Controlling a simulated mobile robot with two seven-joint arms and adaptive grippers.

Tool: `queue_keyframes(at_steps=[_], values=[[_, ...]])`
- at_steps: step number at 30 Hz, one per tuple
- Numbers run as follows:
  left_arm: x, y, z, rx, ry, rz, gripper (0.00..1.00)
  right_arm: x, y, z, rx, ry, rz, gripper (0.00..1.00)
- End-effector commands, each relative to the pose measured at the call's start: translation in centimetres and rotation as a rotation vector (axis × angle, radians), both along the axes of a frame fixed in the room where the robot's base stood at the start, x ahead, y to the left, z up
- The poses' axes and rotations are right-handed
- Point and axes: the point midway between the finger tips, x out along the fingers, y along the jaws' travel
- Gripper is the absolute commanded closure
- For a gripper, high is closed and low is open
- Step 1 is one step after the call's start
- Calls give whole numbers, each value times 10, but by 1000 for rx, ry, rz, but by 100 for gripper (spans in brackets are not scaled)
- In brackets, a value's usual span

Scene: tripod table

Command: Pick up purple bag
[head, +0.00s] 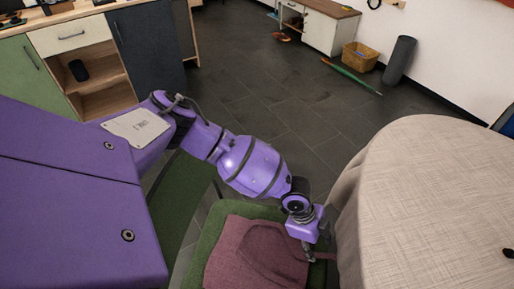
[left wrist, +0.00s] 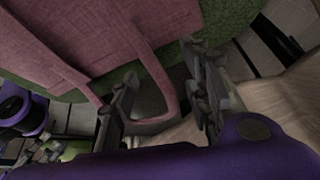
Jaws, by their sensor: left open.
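The purple bag (head: 240,256), a dull purple-pink cloth bag, lies on a green chair seat at the bottom of the head view. In the left wrist view the bag (left wrist: 75,30) fills the upper left. Its handle (left wrist: 155,70) hangs as a loop between the two fingers. My left gripper (head: 310,252) points down over the right side of the bag. In the left wrist view the left gripper (left wrist: 160,75) has its fingers apart, one on each side of the strap. I cannot tell whether they touch it.
The green chair (head: 198,245) stands under the bag. A table with a beige cloth (head: 435,190) stands close to the right of my left gripper. A cabinet (head: 90,45) is at the back left. Dark floor tiles (head: 270,85) lie clear behind.

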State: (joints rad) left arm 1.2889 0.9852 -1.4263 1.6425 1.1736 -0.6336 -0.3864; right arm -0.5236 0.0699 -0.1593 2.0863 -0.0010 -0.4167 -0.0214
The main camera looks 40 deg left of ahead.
Motion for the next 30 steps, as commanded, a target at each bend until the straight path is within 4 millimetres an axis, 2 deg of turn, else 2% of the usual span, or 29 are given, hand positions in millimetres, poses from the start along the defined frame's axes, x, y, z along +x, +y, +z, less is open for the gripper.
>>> queue_keyframes(at_steps=[3,11,19,23,30], values=[[5,-21,1,-1,-4,-3,56,-5,-1,-2,-3,11,1,65],[8,-41,1,0,-3,-2,56,-1,-1,0,-2,3,2,65],[15,-83,1,1,-4,-3,56,5,0,5,0,-11,3,65],[16,-85,-10,2,-3,0,56,5,1,4,0,-11,3,65],[16,-85,-10,2,-3,0,56,4,1,2,1,-8,2,65]])
